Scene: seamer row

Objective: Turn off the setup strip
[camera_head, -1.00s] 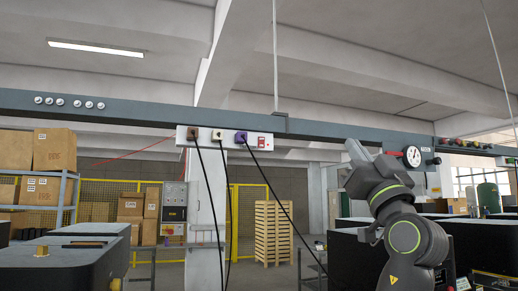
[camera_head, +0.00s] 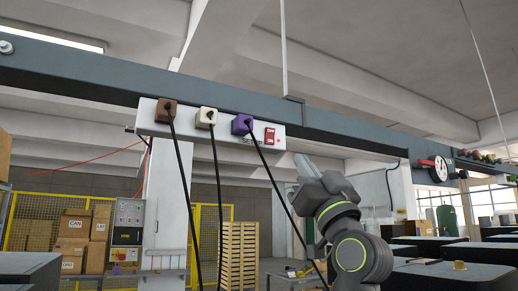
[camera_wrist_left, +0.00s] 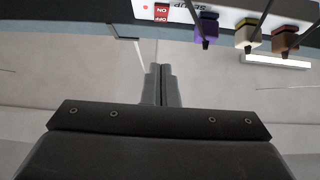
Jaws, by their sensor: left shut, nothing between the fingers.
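The setup strip (camera_head: 190,128) is a white bar fixed along the dark overhead beam, with "SETUP" lettering in the left wrist view (camera_wrist_left: 187,14). It carries a brown plug (camera_head: 168,109), a cream plug (camera_head: 206,118) and a purple plug (camera_head: 241,124), each with a black cord hanging down. A red switch (camera_head: 270,136) sits at its right end. The wrist view shows ON and OFF on the switch (camera_wrist_left: 162,12); I cannot tell which side is pressed. My left gripper (camera_head: 299,158) is shut and empty, apart from the strip, just right of and below the switch. My right gripper is out of view.
The dark beam (camera_head: 345,143) runs across above the strip. A round gauge (camera_head: 438,169) with a red part hangs further right. The purple plug's cord (camera_head: 275,187) slants down to the left of my arm. A grey control box (camera_head: 128,222) and pallets (camera_head: 240,255) stand behind.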

